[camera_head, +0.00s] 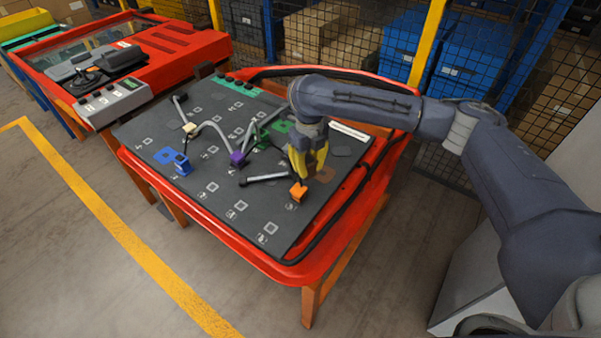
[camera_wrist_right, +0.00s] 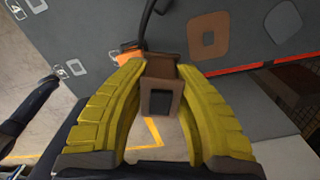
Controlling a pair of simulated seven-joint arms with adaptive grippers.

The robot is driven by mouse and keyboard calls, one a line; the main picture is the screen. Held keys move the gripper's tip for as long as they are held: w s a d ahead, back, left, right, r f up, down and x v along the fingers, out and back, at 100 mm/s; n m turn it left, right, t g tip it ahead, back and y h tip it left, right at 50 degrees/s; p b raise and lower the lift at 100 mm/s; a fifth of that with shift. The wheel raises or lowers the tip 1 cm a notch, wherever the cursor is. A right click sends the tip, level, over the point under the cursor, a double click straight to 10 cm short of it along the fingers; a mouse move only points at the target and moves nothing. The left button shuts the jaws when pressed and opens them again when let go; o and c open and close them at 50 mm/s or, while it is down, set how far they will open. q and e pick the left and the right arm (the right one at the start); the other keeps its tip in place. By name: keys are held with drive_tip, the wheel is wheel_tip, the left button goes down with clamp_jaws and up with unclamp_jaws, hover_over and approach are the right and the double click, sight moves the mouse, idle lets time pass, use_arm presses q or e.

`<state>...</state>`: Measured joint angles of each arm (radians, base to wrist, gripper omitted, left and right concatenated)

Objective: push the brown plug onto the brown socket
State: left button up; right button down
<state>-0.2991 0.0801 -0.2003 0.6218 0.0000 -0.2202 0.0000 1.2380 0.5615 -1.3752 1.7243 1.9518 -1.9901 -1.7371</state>
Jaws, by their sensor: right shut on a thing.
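My right gripper (camera_head: 305,174) is over the right part of the dark board, its yellow fingers pointing down. In the right wrist view its fingers (camera_wrist_right: 160,88) are shut on the brown plug (camera_wrist_right: 160,72), a block with a dark recess in the face towards the camera. My left gripper is not in view.
An orange block (camera_head: 299,192) with a dark cable sits on the board close to the gripper. A purple block (camera_head: 237,159), a blue block (camera_head: 183,165) and a cream block (camera_head: 190,129) lie further left with grey cables. A red rim (camera_head: 210,224) surrounds the board.

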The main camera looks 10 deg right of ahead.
drive_tip(key=m, duration=0.2)
hover_over(323, 173)
drive_tip(key=shift+a+f, duration=0.1)
drive_tip(key=shift+f, duration=2.8)
drive_tip(key=shift+f, duration=0.85)
drive_tip(key=shift+f, duration=0.1)
drive_tip(key=shift+f, duration=0.1)
drive_tip(key=c, duration=1.2)
unclamp_jaws()
drive_tip(key=shift+o, duration=0.4)
